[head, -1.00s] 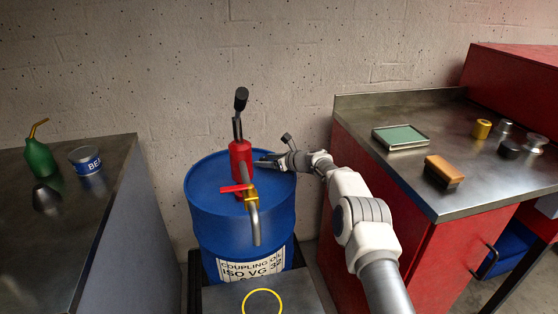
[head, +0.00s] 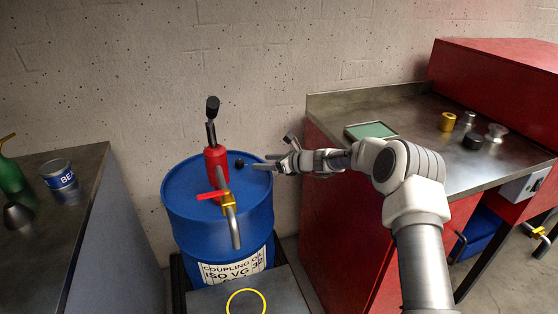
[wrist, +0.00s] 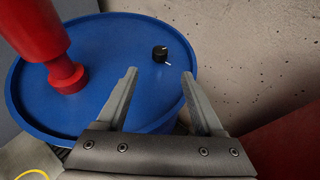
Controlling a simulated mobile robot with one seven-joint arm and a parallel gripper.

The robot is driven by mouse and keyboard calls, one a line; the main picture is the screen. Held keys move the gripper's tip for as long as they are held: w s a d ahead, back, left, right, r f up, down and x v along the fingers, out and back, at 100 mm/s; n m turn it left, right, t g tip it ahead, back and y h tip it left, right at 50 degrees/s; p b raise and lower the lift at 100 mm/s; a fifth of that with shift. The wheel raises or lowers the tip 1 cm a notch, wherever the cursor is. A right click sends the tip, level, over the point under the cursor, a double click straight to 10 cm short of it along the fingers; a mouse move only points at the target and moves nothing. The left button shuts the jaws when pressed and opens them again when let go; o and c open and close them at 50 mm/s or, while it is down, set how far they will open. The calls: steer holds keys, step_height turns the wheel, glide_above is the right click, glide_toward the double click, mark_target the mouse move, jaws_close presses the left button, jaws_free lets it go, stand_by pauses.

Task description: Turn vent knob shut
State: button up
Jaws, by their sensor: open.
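The vent knob (head: 239,162) is a small black knob on top of the blue drum (head: 181,228), near its back right rim. In the wrist view the knob (wrist: 160,54) shows pale marks on its top and side. My gripper (head: 262,162) is open and empty, at the right of the knob in the head view. In the wrist view its two fingertips (wrist: 159,73) lie apart, with the knob beyond them and between their lines. The fingers do not appear to touch the knob.
A red hand pump (head: 215,160) with a black-tipped lever stands on the drum; a red-handled brass tap (head: 228,200) is at its front. The wall is close behind. A red cabinet (head: 340,200) stands right, and a metal bench (head: 88,165) left.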

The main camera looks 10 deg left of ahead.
steer(key=v, duration=0.5)
steer(key=shift+s+d+r+p, duration=0.15)
steer(key=shift+s+d+p, duration=0.05)
steer(key=shift+d+p, duration=0.1)
